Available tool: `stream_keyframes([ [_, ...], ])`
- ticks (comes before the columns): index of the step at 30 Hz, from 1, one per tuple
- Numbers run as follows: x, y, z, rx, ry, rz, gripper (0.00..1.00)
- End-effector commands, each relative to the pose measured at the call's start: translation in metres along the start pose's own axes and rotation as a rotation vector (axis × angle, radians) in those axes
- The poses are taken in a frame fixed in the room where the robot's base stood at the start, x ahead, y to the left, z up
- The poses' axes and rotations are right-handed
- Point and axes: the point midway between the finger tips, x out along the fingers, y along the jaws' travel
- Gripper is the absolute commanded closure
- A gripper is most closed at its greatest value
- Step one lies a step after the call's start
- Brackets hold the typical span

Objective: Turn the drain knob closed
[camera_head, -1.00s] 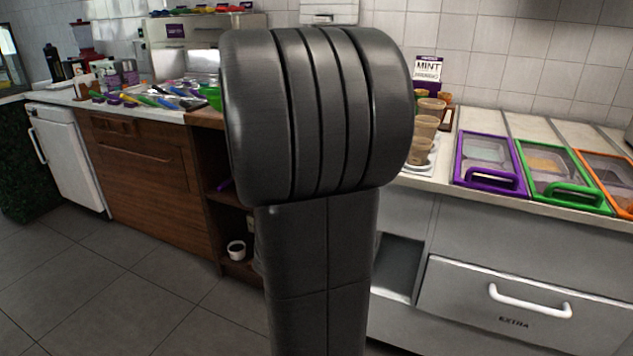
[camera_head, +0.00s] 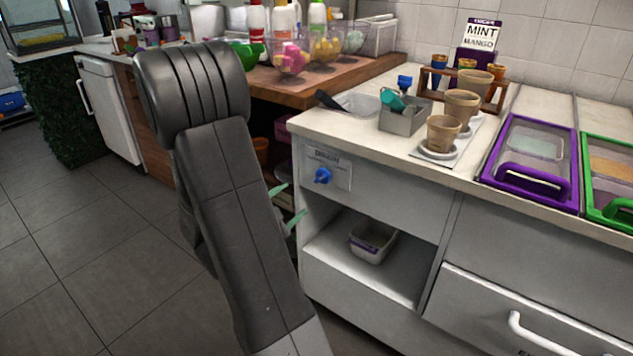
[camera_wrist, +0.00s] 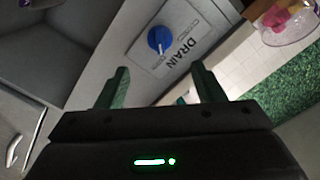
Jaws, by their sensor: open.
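The drain knob (camera_head: 322,175) is a small blue knob on a grey label plate (camera_head: 342,172) on the front of the white counter cabinet. In the wrist view the blue knob (camera_wrist: 160,39) sits on the plate marked DRAIN (camera_wrist: 182,48), with a white pointer line on it. My gripper (camera_head: 287,206) has green fingers and is below and left of the knob in the head view. In the wrist view my gripper (camera_wrist: 160,84) is open and empty, with the knob beyond the fingertips, apart from them. My arm hides part of the gripper.
Below the knob is an open shelf with a white tub (camera_head: 373,242). Brown cups (camera_head: 443,133) and a grey metal box (camera_head: 405,117) stand on the counter above. A purple-framed lid (camera_head: 532,161) lies to the right. A white drawer handle (camera_head: 540,335) juts out at lower right.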

Motion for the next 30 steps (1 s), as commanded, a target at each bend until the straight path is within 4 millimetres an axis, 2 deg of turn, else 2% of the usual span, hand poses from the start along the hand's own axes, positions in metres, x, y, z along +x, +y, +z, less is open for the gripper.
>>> stream_keyframes([
  [9,0.061,0.002,0.000,0.001,0.002,0.002,0.38],
  [16,0.098,0.002,0.000,-0.001,0.000,0.001,0.38],
  [21,0.112,0.001,0.000,-0.001,-0.001,0.000,0.38],
  [30,0.115,0.000,0.000,-0.002,-0.003,-0.002,0.38],
])
